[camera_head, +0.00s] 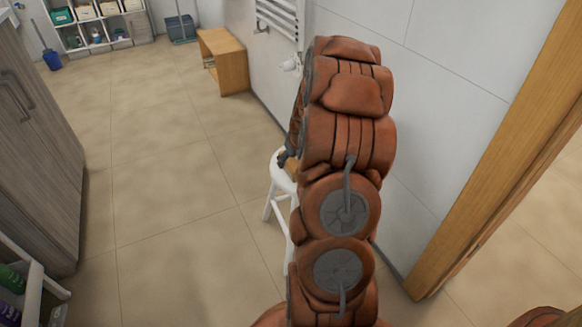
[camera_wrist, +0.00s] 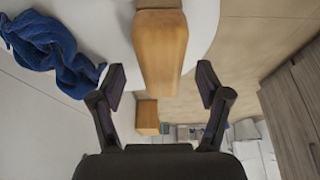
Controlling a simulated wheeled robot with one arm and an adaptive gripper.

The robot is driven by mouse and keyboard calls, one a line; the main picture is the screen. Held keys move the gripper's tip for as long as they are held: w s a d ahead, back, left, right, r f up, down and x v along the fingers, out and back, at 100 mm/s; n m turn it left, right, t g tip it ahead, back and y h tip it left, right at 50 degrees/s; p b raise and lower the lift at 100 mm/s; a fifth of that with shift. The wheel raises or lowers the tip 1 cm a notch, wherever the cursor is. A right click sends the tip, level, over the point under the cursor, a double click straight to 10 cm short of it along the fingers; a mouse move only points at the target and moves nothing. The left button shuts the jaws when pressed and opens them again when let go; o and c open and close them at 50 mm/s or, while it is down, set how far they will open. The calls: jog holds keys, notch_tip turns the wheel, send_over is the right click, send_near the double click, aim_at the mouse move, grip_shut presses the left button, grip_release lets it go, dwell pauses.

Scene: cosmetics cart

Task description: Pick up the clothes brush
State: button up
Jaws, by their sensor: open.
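A wooden block-shaped object (camera_wrist: 160,52), which looks like the clothes brush, shows in the wrist view at the round white stool top (camera_wrist: 203,22). Its near end lies between the fingers of my gripper (camera_wrist: 161,80). The fingers are spread wide, with a gap on both sides, and do not touch it. Its bristles and far end are not in view. In the head view my arm covers most of the white stool (camera_head: 278,172), and only a small brown piece of the likely brush (camera_head: 291,168) shows beside my dark gripper.
A crumpled blue cloth (camera_wrist: 50,48) is left of the brush in the wrist view. A wall with a white towel rail (camera_head: 283,22) rises behind the stool. A wooden bench (camera_head: 224,62) stands farther back. Grey cabinets (camera_head: 38,150) line the left. The floor between is clear.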

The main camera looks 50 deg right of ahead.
aim_at(292, 161)
jog(key=x, duration=0.3)
jog(key=shift+a+f+b, duration=0.1)
jog(key=shift+f+b, duration=0.1)
jog(key=shift+b, duration=0.1)
jog(key=shift+c, duration=0.2)
grip_shut()
jog(key=shift+r+p, duration=0.6)
jog(key=shift+r, duration=1.4)
jog(key=s+a+r+p, duration=0.1)
jog(key=s+a+p, duration=0.1)
jog(key=s+a, duration=0.7)
jog(key=a, duration=0.4)
jog(key=shift+p, duration=0.3)
jog(key=shift+s, duration=0.1)
